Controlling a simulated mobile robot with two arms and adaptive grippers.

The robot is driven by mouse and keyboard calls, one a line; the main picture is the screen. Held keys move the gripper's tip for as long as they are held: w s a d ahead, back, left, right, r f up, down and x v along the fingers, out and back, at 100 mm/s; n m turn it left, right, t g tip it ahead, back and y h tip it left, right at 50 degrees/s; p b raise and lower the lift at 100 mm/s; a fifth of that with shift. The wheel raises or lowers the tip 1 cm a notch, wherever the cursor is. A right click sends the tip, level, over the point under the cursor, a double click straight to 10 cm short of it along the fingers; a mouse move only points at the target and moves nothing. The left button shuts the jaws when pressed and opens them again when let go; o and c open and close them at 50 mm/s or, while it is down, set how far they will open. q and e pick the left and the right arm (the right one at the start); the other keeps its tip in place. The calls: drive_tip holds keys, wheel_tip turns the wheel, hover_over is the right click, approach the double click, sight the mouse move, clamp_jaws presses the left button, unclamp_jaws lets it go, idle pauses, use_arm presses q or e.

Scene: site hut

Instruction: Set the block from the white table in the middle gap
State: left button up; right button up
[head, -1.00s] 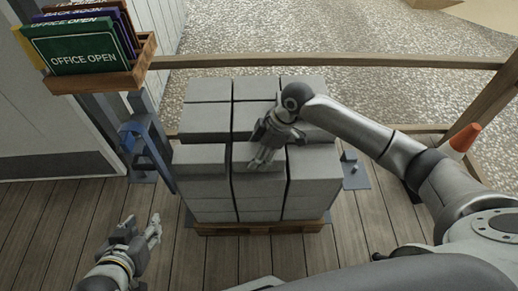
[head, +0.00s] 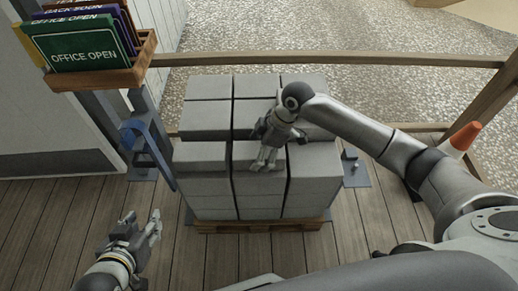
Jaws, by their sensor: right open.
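Grey blocks are stacked on a wooden pallet (head: 210,227). In the top front row a middle block (head: 243,183) sits between a left block (head: 200,156) and a right block (head: 314,160), with thin dark seams at its sides. My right gripper (head: 264,168) is open, pointing down at the top of the middle block; I cannot tell whether it touches. My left gripper (head: 157,222) is low at the left above the deck, apart from the stack, with nothing seen in it; its jaws are unclear. No white table is in view.
A wooden sign holder (head: 110,75) with a green "OFFICE OPEN" sign (head: 77,52) stands on a post left of the stack. A wooden rail (head: 330,59) runs behind. An orange cone (head: 465,136) is at the right. The plank deck (head: 200,265) in front is mostly clear.

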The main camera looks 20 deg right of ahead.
drive_tip(key=v, duration=1.2)
drive_tip(key=shift+r, duration=0.1)
